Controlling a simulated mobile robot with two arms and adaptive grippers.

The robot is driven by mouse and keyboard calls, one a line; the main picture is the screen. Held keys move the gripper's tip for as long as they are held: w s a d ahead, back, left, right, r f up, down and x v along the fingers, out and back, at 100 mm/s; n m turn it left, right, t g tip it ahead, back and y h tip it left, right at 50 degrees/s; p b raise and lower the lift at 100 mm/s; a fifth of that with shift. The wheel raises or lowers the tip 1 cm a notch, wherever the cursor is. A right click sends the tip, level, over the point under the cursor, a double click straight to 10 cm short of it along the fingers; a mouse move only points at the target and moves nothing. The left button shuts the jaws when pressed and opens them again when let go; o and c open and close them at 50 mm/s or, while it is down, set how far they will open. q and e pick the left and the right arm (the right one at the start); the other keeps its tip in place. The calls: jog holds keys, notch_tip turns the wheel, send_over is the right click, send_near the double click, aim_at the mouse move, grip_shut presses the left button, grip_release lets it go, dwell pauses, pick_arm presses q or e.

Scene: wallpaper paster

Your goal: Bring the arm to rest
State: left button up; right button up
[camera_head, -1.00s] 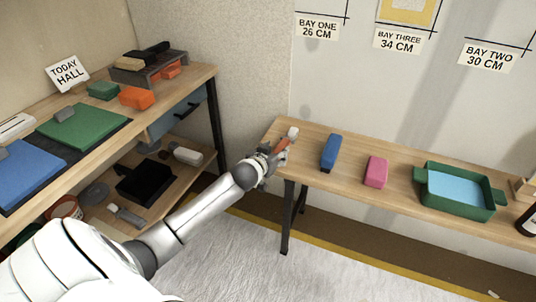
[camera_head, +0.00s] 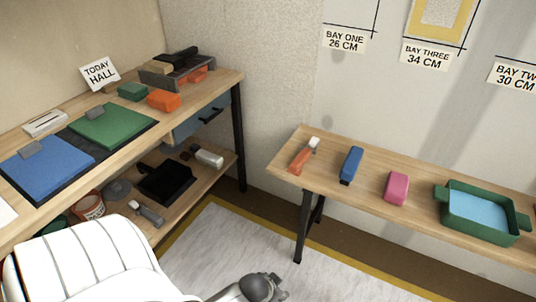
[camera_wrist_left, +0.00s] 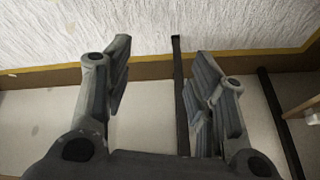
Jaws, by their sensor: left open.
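My left arm comes in from the lower left in the head view, low over the pale floor. Its wrist (camera_head: 262,287) shows at the bottom edge, and the fingers are cut off or hidden there. In the left wrist view my left gripper (camera_wrist_left: 160,90) is open, with its two fingers well apart and nothing between them. Beyond the fingers are the floor covering, a yellow strip and a dark leg. My right gripper is not in view.
A narrow table (camera_head: 420,208) holds an orange-handled tool (camera_head: 301,158), a blue block (camera_head: 351,163), a pink block (camera_head: 396,188) and a green tray (camera_head: 470,228). A workbench (camera_head: 60,167) with blue and green pads stands left. The floor (camera_head: 215,250) between is clear.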

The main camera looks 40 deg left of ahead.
pick_arm(q)
jog(key=s+d+f+m+g+h, duration=0.1)
jog(key=s+d+f+g, duration=0.25)
jog(key=s+d, duration=0.4)
jog(key=s+a+f+p, duration=0.1)
jog(key=s+a+p, duration=0.1)
jog(key=s+p, duration=0.6)
jog(key=s+a+f+p, duration=0.2)
jog(key=s+a+p, duration=0.1)
jog(key=s+p, duration=0.6)
jog(key=s, duration=0.2)
jog(key=shift+s+f+m, duration=0.3)
jog(key=shift+s, duration=0.05)
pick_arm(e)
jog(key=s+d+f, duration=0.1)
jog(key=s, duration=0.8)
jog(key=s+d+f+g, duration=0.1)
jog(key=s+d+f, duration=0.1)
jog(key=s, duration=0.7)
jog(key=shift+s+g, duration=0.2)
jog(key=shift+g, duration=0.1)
pick_arm(q)
jog(key=shift+g, duration=0.25)
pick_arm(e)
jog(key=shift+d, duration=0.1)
